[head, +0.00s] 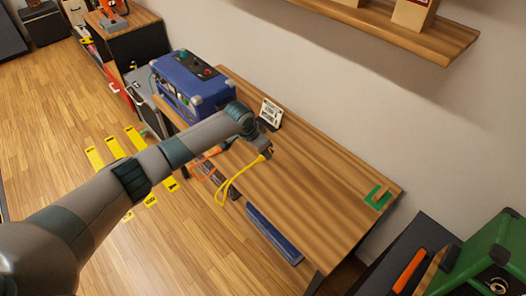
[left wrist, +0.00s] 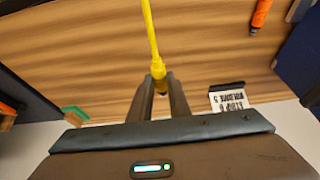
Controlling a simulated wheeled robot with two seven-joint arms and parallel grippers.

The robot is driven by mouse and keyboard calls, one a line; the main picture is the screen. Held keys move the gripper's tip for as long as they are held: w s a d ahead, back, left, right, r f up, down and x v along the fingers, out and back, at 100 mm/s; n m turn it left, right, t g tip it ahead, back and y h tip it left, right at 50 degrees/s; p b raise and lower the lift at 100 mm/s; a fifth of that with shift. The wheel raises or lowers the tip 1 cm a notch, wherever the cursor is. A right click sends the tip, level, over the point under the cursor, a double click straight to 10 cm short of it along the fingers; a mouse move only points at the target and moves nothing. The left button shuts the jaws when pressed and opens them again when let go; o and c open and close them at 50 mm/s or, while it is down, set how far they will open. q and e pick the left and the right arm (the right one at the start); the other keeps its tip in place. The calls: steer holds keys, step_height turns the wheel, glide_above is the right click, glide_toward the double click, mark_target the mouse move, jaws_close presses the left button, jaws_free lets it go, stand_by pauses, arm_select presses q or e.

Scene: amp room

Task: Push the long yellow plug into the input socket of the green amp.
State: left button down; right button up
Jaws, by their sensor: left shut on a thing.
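My left gripper (head: 264,154) is above the wooden table, shut on the yellow plug (head: 268,153). In the left wrist view the plug (left wrist: 160,84) sits between the two fingertips (left wrist: 160,90), mostly hidden by them, and its yellow cable (left wrist: 150,35) runs off the top. In the head view the cable (head: 228,183) loops down past the table's front edge. The green amp (head: 490,250) is partly in view at the lower right, well apart from the plug. I cannot make out its input socket. My right gripper is not in view.
A blue amp (head: 190,83) stands at the table's far left end, near a small sign (head: 271,111). An orange cable (head: 208,155) lies near the front edge. A green bracket mark (head: 378,197) is at the right end. The table's (head: 320,190) middle is clear. A shelf (head: 390,30) hangs above.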

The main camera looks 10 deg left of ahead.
arm_select(q)
steer(key=shift+r, duration=0.15)
steer(key=shift+s+a+r+b, duration=0.15)
steer(key=shift+r+b, duration=0.25)
steer(key=shift+r, duration=0.2)
steer(key=s+a+r+n+y+b, duration=0.1)
steer(key=s+a+r+n+b, duration=0.2)
steer(key=s+r, duration=0.4)
steer(key=s+a+r+n+y+b, duration=0.1)
steer(key=s+a+r+n+b, duration=0.3)
steer(key=s+r, duration=0.4)
steer(key=shift+s+a+r+n+t+y+b, duration=0.35)
steer(key=shift+s+a+b, duration=0.3)
steer(key=shift+s, duration=0.6)
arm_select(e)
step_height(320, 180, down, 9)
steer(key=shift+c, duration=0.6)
